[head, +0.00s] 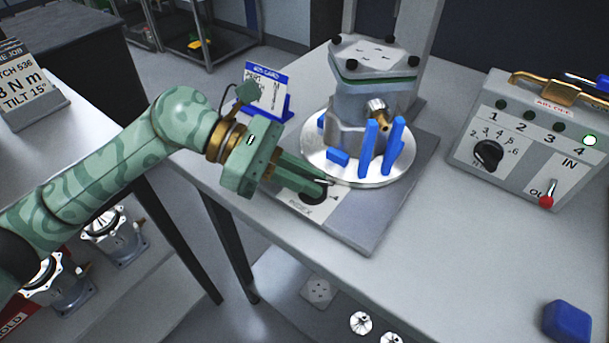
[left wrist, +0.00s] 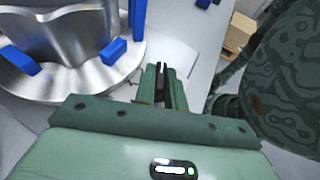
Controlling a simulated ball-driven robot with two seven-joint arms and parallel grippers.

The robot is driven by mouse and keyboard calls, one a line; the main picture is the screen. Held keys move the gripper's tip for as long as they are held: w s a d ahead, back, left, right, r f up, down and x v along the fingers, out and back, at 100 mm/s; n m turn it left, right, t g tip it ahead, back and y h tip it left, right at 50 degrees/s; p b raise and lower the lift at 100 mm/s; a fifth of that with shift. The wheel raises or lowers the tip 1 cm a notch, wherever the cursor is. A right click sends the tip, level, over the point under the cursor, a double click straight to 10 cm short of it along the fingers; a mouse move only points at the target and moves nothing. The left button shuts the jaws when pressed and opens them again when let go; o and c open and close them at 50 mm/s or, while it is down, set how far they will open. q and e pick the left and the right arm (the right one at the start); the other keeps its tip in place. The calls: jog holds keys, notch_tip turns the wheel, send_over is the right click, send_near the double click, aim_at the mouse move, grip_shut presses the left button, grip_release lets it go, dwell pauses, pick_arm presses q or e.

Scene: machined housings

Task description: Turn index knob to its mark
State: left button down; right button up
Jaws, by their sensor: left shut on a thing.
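The index knob (head: 313,198) is a dark round knob on the white label plate at the front left of the fixture base. It is partly hidden under my left gripper's fingers. My left gripper (head: 318,187) reaches in from the left and is shut on the knob. In the left wrist view the fingers (left wrist: 166,75) are close together with a dark strip between them. The mark and the knob's pointer cannot be made out clearly. My right gripper is not in view.
A metal housing (head: 362,100) stands on a round silver turntable (head: 391,178) with blue upright pegs, just behind the knob. A blue-framed card (head: 266,88) stands at the back left. A control box (head: 530,150) with a dial and red-tipped lever stands right. A blue block (head: 567,321) lies front right.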

pick_arm(q)
jog(key=c, duration=1.5)
grip_release()
jog(key=shift+o, duration=0.2)
